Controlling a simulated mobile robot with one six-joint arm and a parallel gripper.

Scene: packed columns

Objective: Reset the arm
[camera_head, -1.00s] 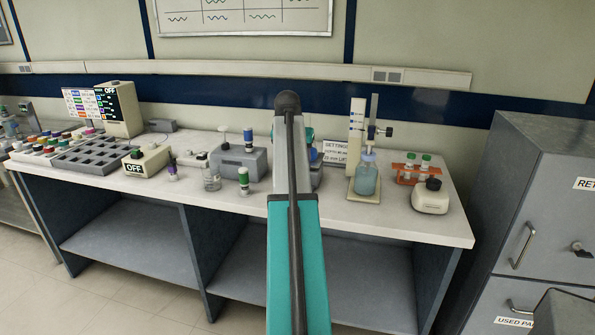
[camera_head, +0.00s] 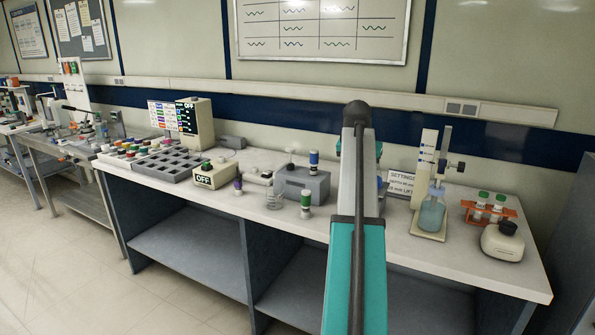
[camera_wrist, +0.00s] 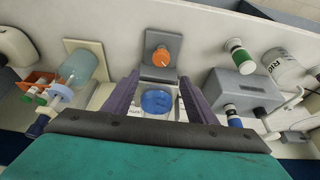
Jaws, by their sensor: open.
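My arm (camera_head: 355,240) reaches out over the white bench top (camera_head: 400,235), and its body hides my gripper in the head view. In the wrist view my gripper (camera_wrist: 159,79) shows two spread dark fingers with nothing held between them. A blue round top (camera_wrist: 157,101) shows between the fingers, and an orange cap (camera_wrist: 162,58) on a grey block lies just beyond the fingertips. I cannot tell how far below the fingers they are.
Further left are an OFF box (camera_head: 213,175) and a dark tray (camera_head: 170,164). Floor at lower left is clear.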

